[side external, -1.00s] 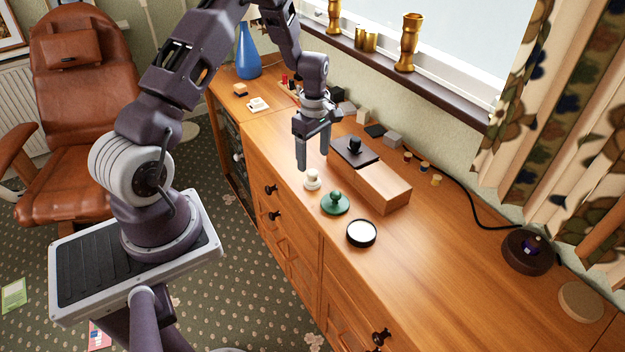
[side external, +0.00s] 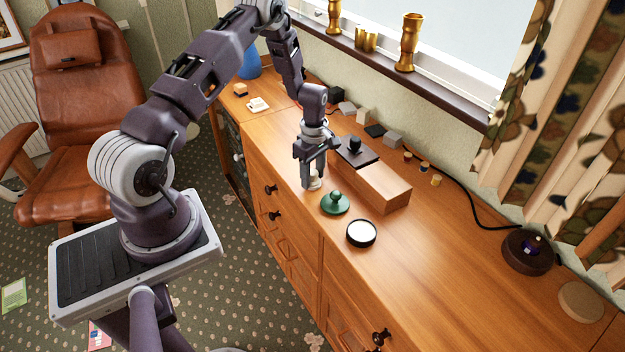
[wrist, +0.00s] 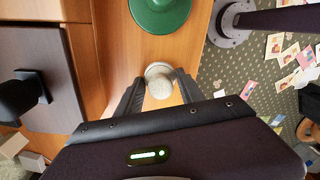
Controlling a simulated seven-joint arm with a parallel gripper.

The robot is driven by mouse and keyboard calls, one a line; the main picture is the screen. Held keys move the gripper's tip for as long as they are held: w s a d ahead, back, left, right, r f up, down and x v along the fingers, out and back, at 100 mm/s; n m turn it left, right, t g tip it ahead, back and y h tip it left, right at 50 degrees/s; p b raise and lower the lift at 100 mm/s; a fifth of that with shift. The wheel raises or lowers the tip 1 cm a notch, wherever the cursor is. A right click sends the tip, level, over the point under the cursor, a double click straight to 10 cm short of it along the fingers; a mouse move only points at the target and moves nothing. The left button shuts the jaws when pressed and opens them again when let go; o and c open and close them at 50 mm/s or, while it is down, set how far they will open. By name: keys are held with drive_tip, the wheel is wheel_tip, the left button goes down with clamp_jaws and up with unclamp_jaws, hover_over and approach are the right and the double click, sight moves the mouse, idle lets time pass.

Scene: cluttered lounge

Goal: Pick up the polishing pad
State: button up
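A small white knobbed piece (side external: 315,184) stands near the front edge of the wooden cabinet top. A green round piece with a knob (side external: 335,203) sits just beside it. A dark flat square with a black knob (side external: 355,150) lies on a wooden block. The frames do not show clearly which of these knobbed pieces is the polishing pad. My gripper (side external: 313,184) is open and low over the white piece, pointing down. In the wrist view, the white piece (wrist: 160,76) shows between the two spread fingertips (wrist: 159,80); contact cannot be told.
The wooden block (side external: 382,190) stands right of my gripper. A black-rimmed round dish (side external: 361,233) lies nearer the front. Several small blocks line the wall side. A dark round holder (side external: 527,252) and a tan disc (side external: 580,302) are far right.

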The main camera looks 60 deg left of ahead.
sight(313, 171)
drive_tip(key=shift+c, duration=0.9)
wheel_tip(313, 171, up, 10)
drive_tip(key=shift+r, duration=0.1)
drive_tip(key=o, duration=0.6)
drive_tip(key=c, duration=0.4)
